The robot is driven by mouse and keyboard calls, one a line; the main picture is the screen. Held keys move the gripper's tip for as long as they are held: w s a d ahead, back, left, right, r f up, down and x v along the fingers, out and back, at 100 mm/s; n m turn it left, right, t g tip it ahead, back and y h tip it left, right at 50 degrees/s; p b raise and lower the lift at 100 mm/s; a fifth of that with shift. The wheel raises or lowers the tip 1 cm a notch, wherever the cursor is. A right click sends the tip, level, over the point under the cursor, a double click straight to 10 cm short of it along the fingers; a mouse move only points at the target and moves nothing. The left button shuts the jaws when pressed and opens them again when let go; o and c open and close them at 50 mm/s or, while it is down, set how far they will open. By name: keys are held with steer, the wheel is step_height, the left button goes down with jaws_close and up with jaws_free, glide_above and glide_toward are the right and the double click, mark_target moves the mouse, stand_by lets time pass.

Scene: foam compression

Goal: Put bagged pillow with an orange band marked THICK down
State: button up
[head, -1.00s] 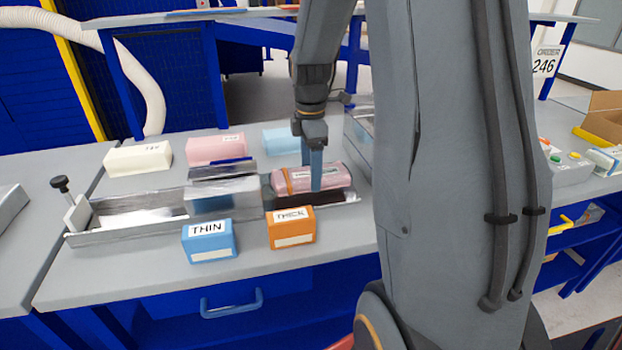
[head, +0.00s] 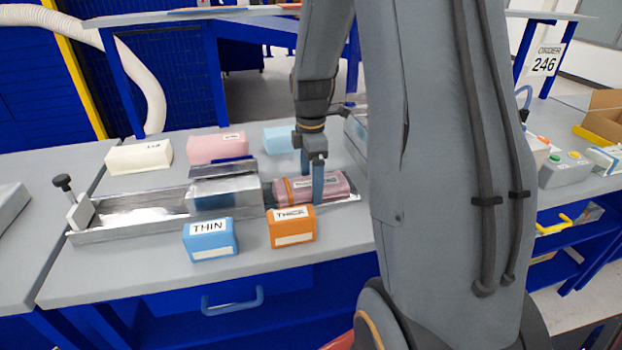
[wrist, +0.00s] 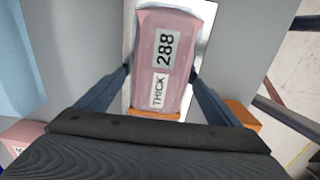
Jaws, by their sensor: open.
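The bagged pillow (head: 332,187) is pink in a clear bag, with an orange band at its left end. In the wrist view the pillow (wrist: 166,50) carries labels reading THICK and 288. It lies in the right end of the long metal trough (head: 130,229). My gripper (head: 318,202) points down over the pillow. In the wrist view the fingers of my gripper (wrist: 160,86) stand on either side of the pillow, open with a visible gap. The pillow's underside is hidden.
A blue THIN block (head: 210,240) and an orange THICK block (head: 291,227) stand in front of the trough. Cream (head: 139,156), pink (head: 217,147) and light blue (head: 279,138) foam blocks lie behind it. A clamp knob (head: 63,184) rises at the trough's left end.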

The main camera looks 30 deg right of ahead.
step_height(320, 180, up, 12)
steer(key=b, duration=0.2)
steer(key=shift+r, duration=0.15)
stand_by(0.6)
